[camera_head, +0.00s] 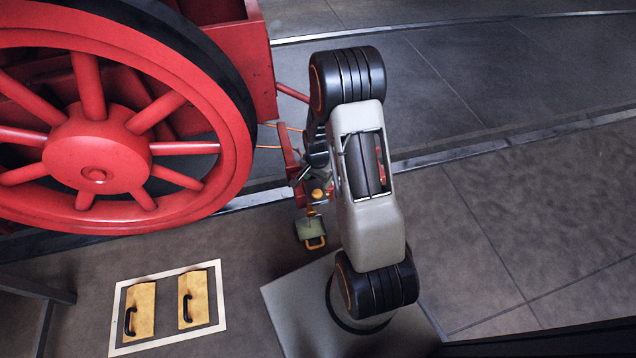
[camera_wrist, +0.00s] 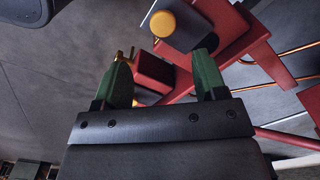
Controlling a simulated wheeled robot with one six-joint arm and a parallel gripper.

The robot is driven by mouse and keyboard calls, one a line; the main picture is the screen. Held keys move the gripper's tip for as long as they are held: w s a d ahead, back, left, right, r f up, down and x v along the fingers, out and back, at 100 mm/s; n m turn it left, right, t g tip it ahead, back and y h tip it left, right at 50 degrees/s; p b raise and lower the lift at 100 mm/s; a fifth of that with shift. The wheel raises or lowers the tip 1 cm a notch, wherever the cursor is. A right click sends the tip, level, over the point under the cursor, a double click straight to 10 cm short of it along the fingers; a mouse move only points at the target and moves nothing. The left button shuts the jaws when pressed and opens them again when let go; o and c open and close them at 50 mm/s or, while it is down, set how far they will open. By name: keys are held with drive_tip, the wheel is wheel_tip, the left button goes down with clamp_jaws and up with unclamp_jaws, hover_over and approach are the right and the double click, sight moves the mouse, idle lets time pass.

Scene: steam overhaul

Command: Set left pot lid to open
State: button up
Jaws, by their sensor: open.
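My gripper (camera_wrist: 163,68) is open in the wrist view, its two green fingers spread wide. A small red block (camera_wrist: 154,72) with brass fittings (camera_wrist: 124,58) at its left side shows between and beyond the fingers; I cannot tell whether they touch it. A grey part with a round orange cap (camera_wrist: 163,23) sits just above it in that view. I cannot tell for certain which part is the left pot lid or how it stands. In the head view, my arm partly hides this red assembly, where an orange knob (camera_head: 318,194) shows.
A large red spoked wheel (camera_head: 95,150) stands at the left. A grey-green box with a yellow handle (camera_head: 311,229) is below the assembly. A white-framed panel (camera_head: 118,318) holds two wooden pieces with black handles (camera_head: 141,308). Floor at the right is clear (camera_head: 540,200).

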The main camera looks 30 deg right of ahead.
drive_tip(key=shift+r+p, duration=0.6)
drive_tip(key=shift+r, duration=1.6)
drive_tip(key=shift+r, duration=0.1)
drive_tip(key=s+a+r+n+t+p, duration=0.1)
drive_tip(key=s+a+r+n+p, duration=0.15)
drive_tip(key=r+p, duration=0.9)
drive_tip(key=s+a+r+n+t+p, duration=0.1)
drive_tip(key=a+r+n+p, duration=0.2)
drive_tip(key=r, duration=1.6)
drive_tip(key=s+a+r+n+p, duration=0.1)
drive_tip(key=s+r+n+p, duration=0.1)
drive_tip(key=r+p, duration=0.3)
drive_tip(key=s+a+r+n+t+p, duration=0.1)
drive_tip(key=s+r+p, duration=0.4)
drive_tip(key=r, duration=0.6)
drive_tip(key=s+a+r+n+p, duration=0.1)
drive_tip(key=s+r+n+p, duration=0.2)
drive_tip(key=r+p, duration=0.2)
drive_tip(key=shift+s+r+t, duration=0.3)
drive_tip(key=shift+r, duration=1.5)
drive_tip(key=shift+a, duration=0.1)
